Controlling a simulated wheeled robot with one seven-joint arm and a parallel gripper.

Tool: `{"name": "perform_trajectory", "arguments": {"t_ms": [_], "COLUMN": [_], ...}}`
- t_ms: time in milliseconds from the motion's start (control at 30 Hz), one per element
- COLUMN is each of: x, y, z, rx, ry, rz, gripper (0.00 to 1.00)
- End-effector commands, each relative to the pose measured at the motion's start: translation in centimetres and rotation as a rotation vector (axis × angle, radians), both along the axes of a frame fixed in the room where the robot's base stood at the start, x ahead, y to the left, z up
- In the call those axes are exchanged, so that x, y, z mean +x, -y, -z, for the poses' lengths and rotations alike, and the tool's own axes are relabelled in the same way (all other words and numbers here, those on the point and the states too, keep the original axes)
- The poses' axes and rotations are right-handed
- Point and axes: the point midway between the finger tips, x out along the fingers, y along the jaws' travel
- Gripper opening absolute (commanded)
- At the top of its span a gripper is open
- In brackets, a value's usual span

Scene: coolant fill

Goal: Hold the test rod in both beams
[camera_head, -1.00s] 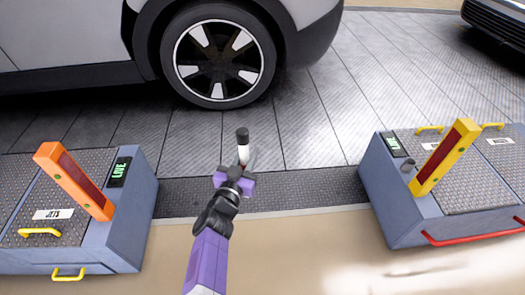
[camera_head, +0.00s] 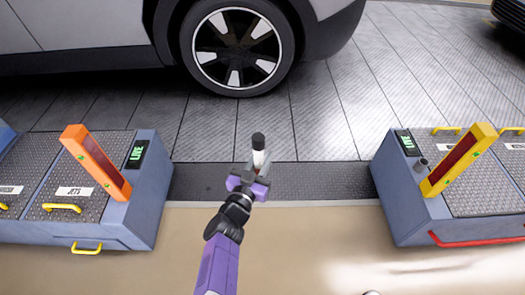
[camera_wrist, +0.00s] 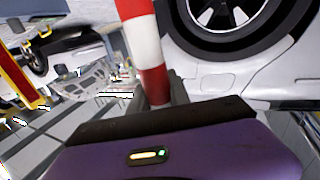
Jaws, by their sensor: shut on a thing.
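My gripper (camera_head: 252,182) is shut on the test rod (camera_head: 259,158), which has a white band and a dark top in the head view. In the wrist view the rod (camera_wrist: 143,45) shows red and white bands and rises from between the fingers (camera_wrist: 158,100). The rod is over the dark strip between two grey-blue units. An orange beam post (camera_head: 95,162) leans on the left unit. A yellow beam post (camera_head: 458,160) leans on the right unit. The rod is apart from both posts. Its lower end is hidden.
The left unit (camera_head: 140,205) and right unit (camera_head: 398,200) each have a small display lit green, the left one reading LIVE. A car wheel (camera_head: 238,48) stands beyond the strip. The dark strip (camera_head: 320,180) between the units is clear. A short dark peg (camera_head: 420,165) stands by the yellow post.

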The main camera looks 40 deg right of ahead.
Motion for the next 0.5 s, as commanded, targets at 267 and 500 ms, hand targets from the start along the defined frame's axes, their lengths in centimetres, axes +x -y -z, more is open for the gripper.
{"name": "perform_trajectory", "arguments": {"t_ms": [267,500], "x": [-1.3,-2.4], "y": [-0.9,-1.6], "z": [-0.2,-0.2], "rx": [0.000,-0.001], "ry": [0.001,0.001], "rz": [0.000,0.001], "gripper": [0.00,0.00]}}
